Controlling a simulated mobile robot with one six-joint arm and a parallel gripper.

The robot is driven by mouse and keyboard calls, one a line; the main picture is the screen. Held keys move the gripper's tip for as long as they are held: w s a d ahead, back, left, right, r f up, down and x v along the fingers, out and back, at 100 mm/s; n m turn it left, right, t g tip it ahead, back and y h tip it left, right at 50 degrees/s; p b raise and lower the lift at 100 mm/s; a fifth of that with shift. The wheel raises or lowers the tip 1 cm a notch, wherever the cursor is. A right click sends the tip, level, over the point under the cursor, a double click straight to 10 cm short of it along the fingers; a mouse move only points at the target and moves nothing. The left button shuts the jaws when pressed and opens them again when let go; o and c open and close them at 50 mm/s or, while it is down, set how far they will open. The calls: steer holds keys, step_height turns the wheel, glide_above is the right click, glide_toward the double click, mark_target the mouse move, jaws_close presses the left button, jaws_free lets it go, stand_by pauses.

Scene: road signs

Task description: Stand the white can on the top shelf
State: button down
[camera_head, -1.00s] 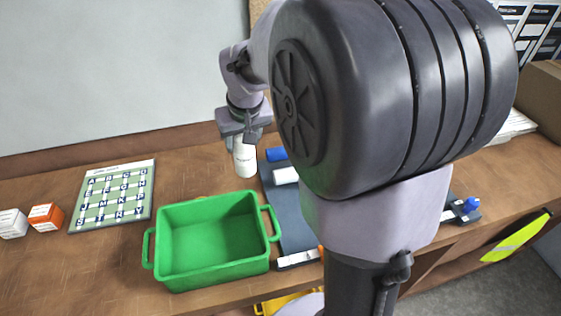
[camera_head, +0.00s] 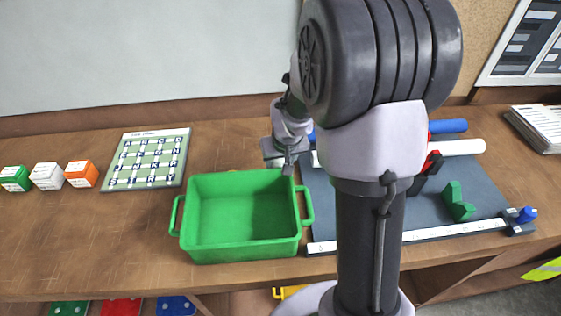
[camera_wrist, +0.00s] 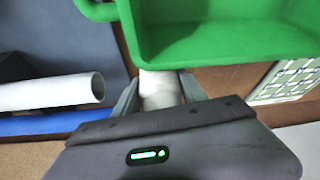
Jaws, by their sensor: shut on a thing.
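My gripper (camera_head: 288,166) is shut on the white can, just behind the right back corner of the green tray. In the wrist view the white can (camera_wrist: 160,90) sits between the two fingers, next to the green tray's wall. In the head view the can is hidden. I cannot tell its height above the table. The top shelf cannot be made out in these views; only an open space under the tabletop shows at the lower right.
The green tray (camera_head: 245,253) stands empty on the table (camera_head: 140,226). A dark mat (camera_head: 412,216) with a white tube (camera_head: 457,147) and a blue tube (camera_head: 448,127) lies to the right. A letter board (camera_head: 147,159) and small boxes (camera_head: 47,175) are at the left.

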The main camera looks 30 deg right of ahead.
steer(key=shift+r, duration=0.15)
steer(key=c, duration=0.6)
jaws_free()
steer(key=shift+c, duration=0.2)
